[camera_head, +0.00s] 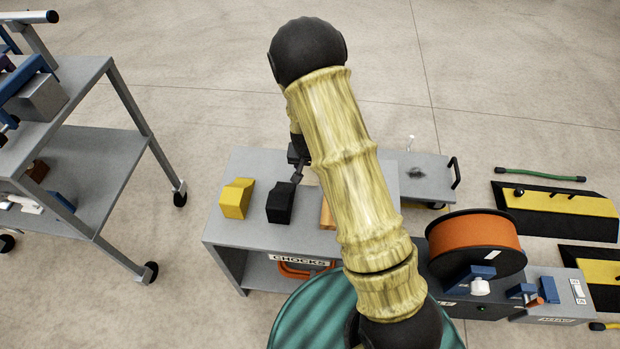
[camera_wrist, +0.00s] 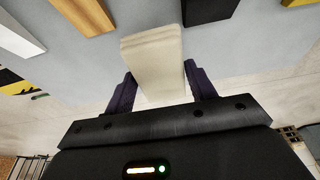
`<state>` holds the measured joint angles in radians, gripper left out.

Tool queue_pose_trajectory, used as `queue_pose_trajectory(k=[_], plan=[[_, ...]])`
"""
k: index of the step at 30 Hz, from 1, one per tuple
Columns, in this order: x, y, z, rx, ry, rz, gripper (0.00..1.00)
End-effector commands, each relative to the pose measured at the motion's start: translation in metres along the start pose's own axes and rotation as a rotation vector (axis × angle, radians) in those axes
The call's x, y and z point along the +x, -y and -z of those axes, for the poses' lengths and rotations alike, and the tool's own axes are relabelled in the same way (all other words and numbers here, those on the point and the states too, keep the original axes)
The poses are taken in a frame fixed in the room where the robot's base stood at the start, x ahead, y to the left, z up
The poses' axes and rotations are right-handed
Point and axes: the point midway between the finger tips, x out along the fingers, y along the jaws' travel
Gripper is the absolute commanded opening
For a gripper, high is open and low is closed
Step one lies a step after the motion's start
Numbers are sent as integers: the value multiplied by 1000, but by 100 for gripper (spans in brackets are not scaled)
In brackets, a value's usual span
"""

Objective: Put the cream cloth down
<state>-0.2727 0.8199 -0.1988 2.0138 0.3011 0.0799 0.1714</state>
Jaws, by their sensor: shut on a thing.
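The cream cloth (camera_wrist: 153,55) shows in the wrist view as a pale folded block between the two dark fingers of my gripper (camera_wrist: 158,88). The fingers press on it from both sides. Its far end reaches over a grey surface; I cannot tell whether it touches it. In the head view my gripper (camera_head: 297,172) is mostly behind my arm, over the grey bench (camera_head: 247,163) labelled CHOCKS. The cloth is hidden there.
A yellow chock (camera_head: 237,198), a black chock (camera_head: 280,203) and a wooden block (camera_head: 326,214) stand along the bench's front. An orange reel (camera_head: 470,246) stands to the right. A grey shelf cart (camera_head: 95,165) is at left. The bench's back left is clear.

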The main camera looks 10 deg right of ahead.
Motion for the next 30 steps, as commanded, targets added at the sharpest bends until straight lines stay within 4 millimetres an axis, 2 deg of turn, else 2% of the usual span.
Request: queue_pose_trajectory(k=[2,11,20,30], plan=[[5,1,-1,-1,0,1,34],[7,1,-2,-1,-1,1,34],[41,0,-11,0,1,0,34],[43,0,-12,-1,-1,1,34]])
